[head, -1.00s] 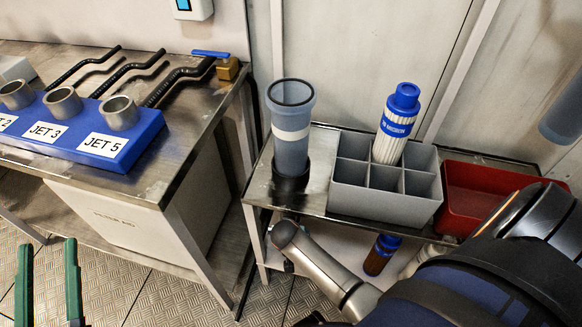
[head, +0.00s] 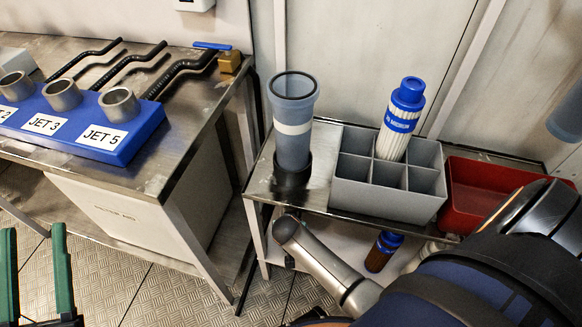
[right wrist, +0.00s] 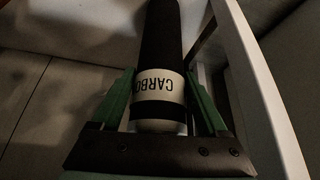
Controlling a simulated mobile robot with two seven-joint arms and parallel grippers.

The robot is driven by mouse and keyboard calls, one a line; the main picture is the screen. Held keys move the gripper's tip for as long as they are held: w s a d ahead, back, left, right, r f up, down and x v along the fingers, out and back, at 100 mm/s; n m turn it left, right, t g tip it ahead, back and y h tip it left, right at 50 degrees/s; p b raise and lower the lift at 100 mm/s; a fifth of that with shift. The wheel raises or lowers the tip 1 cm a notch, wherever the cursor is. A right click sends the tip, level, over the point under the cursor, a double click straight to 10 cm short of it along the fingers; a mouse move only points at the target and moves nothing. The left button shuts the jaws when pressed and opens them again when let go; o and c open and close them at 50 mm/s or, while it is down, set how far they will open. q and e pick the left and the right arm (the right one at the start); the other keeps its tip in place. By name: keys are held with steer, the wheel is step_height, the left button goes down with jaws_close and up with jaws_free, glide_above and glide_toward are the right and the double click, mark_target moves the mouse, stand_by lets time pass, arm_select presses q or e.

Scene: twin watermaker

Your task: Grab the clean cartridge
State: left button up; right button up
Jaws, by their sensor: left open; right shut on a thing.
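A white pleated cartridge (head: 391,143) with a blue cap and a blue band, its lettering partly readable as "MICRON", stands slightly tilted in a rear compartment of the grey divided crate (head: 384,207). Its lower end is hidden by the compartment walls. My left gripper (head: 34,232), with green fingers, is open and empty at the bottom left, far from the cartridge. My right gripper (right wrist: 161,85) is shut on a dark cylinder (right wrist: 161,35) with a white label reading "CARBO". The right gripper is not visible in the head view.
A translucent blue housing (head: 293,145) stands left of the crate, and a red bin (head: 462,205) is on its right. A brown bottle (head: 380,258) is on the lower shelf. The bench (head: 175,150) at left carries a blue block (head: 75,145) with grey cups. The crate's front compartments look empty.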

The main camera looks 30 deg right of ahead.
jaws_close()
steer(key=shift+w+r, duration=0.1)
stand_by(0.5)
